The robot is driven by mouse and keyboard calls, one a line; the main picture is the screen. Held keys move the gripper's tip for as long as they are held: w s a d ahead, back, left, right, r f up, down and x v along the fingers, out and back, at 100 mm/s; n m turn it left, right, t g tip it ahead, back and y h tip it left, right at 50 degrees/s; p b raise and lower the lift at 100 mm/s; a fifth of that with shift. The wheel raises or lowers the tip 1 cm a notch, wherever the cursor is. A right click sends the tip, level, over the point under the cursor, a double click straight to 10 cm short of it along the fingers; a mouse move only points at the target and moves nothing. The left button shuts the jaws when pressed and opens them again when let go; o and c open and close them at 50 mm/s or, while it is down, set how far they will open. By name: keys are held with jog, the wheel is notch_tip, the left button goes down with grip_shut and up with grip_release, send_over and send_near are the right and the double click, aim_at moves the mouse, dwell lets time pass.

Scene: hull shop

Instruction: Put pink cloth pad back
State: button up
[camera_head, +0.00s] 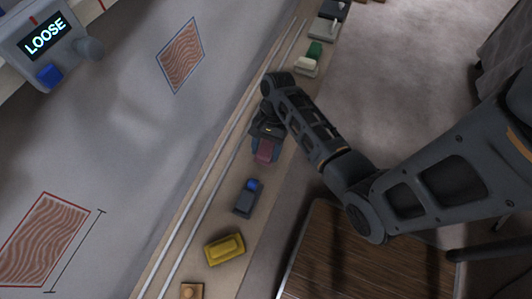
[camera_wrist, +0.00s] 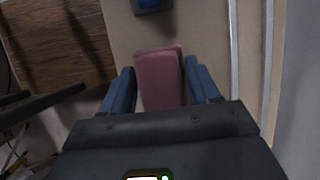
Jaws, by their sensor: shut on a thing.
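The pink cloth pad (camera_wrist: 160,77) is a flat dusky-pink block between the two blue fingers of my gripper (camera_wrist: 161,88) in the wrist view. My gripper is shut on it. In the head view the pad (camera_head: 265,151) shows at the end of my gripper (camera_head: 266,147), over the tan ledge (camera_head: 222,218). I cannot tell whether the pad touches the ledge.
On the ledge are a dark block with a blue top (camera_head: 248,197), a yellow block (camera_head: 224,249), an orange-tan piece (camera_head: 191,291), and a cream and green item (camera_head: 307,66). Pale rails (camera_head: 213,160) run alongside. A display reading LOOSE (camera_head: 45,37) is at upper left.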

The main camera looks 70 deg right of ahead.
aim_at(266, 155)
jog(key=shift+f, duration=1.9)
jog(key=o, duration=1)
jog(key=shift+r, duration=0.1)
